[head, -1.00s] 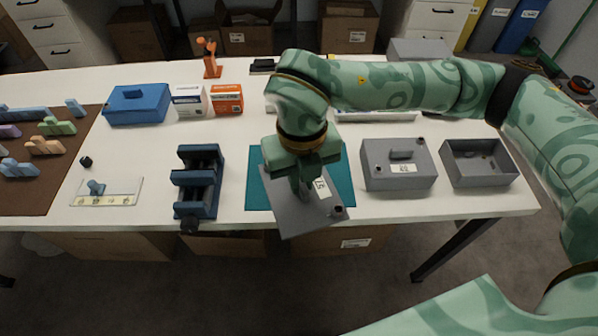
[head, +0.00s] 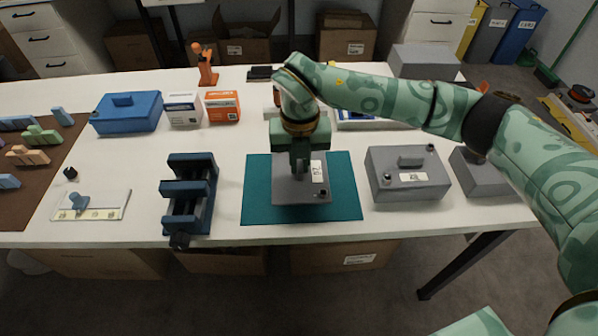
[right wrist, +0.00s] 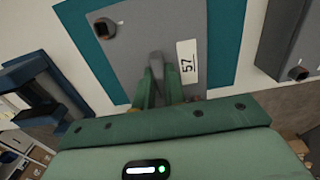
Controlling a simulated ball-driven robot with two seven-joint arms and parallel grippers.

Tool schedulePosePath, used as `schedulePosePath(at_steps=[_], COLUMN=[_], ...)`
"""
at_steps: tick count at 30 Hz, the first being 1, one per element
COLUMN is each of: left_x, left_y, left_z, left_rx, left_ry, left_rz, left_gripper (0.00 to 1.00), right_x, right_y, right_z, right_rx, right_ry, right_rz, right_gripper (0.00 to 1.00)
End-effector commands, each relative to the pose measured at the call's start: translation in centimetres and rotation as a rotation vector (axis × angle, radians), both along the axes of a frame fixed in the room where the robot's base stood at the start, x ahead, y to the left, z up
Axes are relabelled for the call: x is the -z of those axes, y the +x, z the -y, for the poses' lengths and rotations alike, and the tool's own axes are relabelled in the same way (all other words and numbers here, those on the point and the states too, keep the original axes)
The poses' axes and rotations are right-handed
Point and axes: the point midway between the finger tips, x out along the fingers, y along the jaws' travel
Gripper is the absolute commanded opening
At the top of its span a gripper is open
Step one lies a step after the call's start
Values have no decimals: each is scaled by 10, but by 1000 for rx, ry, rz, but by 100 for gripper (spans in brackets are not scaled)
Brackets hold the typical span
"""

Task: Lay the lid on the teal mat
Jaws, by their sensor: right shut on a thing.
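The lid (head: 288,190) is a flat grey plate with a white label and a small dark knob at a near corner. It is level over the middle of the teal mat (head: 344,199), with mat showing around it. I cannot tell whether it touches the mat. My right gripper (head: 300,169) points down from above and is shut on the lid's handle. In the right wrist view the fingers close on the grey handle (right wrist: 156,66), beside the label on the lid (right wrist: 133,62). My left gripper is not in view.
A blue vise (head: 189,199) stands left of the mat. A lidded grey box (head: 408,190) is close to its right, with another grey box (head: 485,178) beyond, partly hidden by my arm. A blue box (head: 127,112) and small cartons (head: 222,107) stand at the back.

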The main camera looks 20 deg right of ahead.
Motion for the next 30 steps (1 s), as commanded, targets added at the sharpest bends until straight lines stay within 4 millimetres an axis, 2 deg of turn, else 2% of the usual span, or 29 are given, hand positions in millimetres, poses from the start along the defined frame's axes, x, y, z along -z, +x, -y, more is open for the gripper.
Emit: schedulePosePath(at_steps=[2,6,17,18,20,21,30], left_x=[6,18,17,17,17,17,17], left_y=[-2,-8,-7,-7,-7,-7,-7], left_z=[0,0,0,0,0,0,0], left_rx=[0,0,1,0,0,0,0], left_ry=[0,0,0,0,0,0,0], left_rz=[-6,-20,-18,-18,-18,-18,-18], left_gripper=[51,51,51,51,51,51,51], right_x=[11,38,39,40,39,39,36], right_y=[6,4,5,5,5,5,5], right_z=[2,2,2,2,2,2,2], right_rx=[3,0,0,0,0,0,0], right_ry=[0,0,-1,-1,-1,-1,0], right_rz=[-3,-7,0,0,0,0,0], right_gripper=[0,0,0,15,32,34,34])
